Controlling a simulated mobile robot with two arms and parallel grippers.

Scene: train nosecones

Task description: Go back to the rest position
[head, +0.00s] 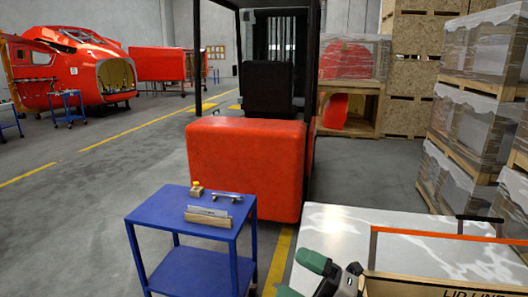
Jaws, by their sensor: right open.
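My right gripper (338,272) appears to be the green and black shape at the bottom of the head view, over the near edge of the pale worktop (345,225). It is cut off by the lower edge, so its fingers show only in part. It looks open, and I see nothing held in it. It is just left of a cardboard box (430,288) with printed lettering. My left gripper is not in view.
A blue cart (150,232) with small parts on top stands at centre left. Behind it is an orange-red forklift (245,160). Wrapped pallet stacks (465,120) line the right side. A red train nosecone (75,75) stands far left.

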